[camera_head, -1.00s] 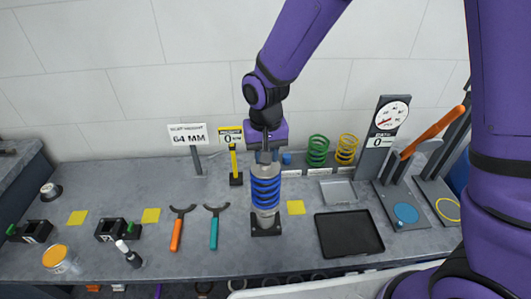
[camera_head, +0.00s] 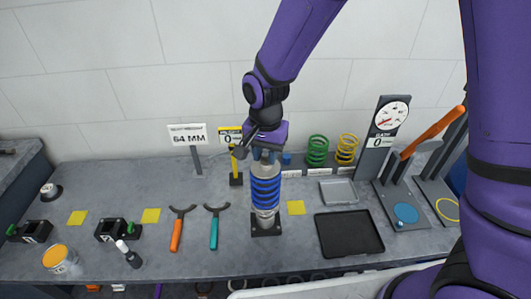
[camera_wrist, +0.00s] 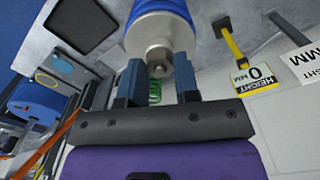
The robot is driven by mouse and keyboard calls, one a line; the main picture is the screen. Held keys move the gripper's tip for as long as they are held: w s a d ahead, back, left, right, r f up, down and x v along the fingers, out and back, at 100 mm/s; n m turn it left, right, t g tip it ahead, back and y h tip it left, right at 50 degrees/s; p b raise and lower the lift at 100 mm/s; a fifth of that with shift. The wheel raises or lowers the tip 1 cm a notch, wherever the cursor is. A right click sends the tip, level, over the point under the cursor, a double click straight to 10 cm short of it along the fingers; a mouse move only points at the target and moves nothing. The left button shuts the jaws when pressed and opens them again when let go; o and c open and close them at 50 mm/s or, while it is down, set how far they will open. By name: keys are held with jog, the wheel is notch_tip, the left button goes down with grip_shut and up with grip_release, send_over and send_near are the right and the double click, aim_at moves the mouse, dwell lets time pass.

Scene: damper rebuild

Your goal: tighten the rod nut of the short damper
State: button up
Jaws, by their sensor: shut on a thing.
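The damper (camera_head: 266,190), with a blue spring around a silver body, stands upright in a black holder (camera_head: 266,229) on the bench. My gripper (camera_head: 265,153) is above it, pointing down at its top. In the wrist view the damper's silver top (camera_wrist: 155,48) shows with the small hex rod nut (camera_wrist: 159,66) at its middle. My gripper's two blue fingers (camera_wrist: 155,80) sit on either side of the nut and are shut on it. In the head view the nut is hidden by the gripper.
A yellow height gauge (camera_head: 236,165) stands close left of the damper, with the 64 MM sign (camera_head: 188,135) behind. Green (camera_head: 317,150) and yellow (camera_head: 346,149) springs stand at the back right. A black tray (camera_head: 349,234) lies at right. Two spanners (camera_head: 177,228) (camera_head: 214,227) lie at left.

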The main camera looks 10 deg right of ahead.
jog(key=m, duration=0.4)
jog(key=shift+w+m, duration=0.1)
jog(key=shift+m, duration=0.2)
jog(key=o, duration=1)
jog(key=shift+o, duration=0.2)
